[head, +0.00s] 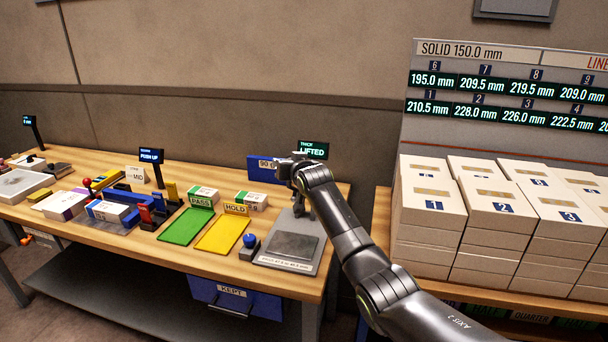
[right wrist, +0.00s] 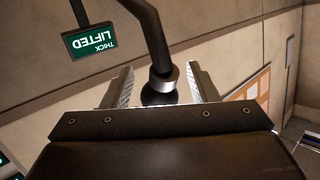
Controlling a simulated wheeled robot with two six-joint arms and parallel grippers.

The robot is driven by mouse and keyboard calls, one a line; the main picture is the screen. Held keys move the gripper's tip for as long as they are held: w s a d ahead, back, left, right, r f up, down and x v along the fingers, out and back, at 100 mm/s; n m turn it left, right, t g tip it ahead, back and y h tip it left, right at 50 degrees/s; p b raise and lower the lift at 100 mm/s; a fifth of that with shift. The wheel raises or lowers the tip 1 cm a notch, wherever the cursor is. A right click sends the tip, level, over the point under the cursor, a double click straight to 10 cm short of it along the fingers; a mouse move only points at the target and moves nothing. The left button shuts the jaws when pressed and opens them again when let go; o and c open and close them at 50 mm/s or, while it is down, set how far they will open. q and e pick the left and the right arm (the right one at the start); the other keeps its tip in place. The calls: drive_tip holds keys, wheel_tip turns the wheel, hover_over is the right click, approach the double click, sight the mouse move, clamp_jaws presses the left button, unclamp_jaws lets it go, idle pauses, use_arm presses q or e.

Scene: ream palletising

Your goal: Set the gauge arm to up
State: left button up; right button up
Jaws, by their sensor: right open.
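The thickness gauge (head: 288,262) stands at the right end of the bench, a grey base with a dark plate on it. Its small screen (head: 313,150) reads "THICK LIFTED"; the screen also shows in the right wrist view (right wrist: 90,42). My right gripper (head: 292,160) is above the gauge and hides much of its upper part. In the right wrist view my right gripper (right wrist: 160,88) is open, its fingers on either side of a dark rod with a round knob (right wrist: 160,92), apparently the gauge arm. Whether a finger touches it I cannot tell. My left gripper is out of view.
A blue knob (head: 249,241), a yellow mat (head: 222,234) and a green mat (head: 187,226) lie left of the gauge. A blue bin (head: 266,169) stands behind it. Stacked numbered reams (head: 432,205) fill a second table at the right.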

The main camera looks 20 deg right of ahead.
drive_tip(key=b+v, duration=0.3)
drive_tip(key=v, duration=1.3)
drive_tip(key=shift+s+b, duration=0.2)
drive_tip(key=shift+b, duration=0.15)
drive_tip(key=shift+d+f, duration=0.1)
drive_tip(key=shift+d, duration=0.1)
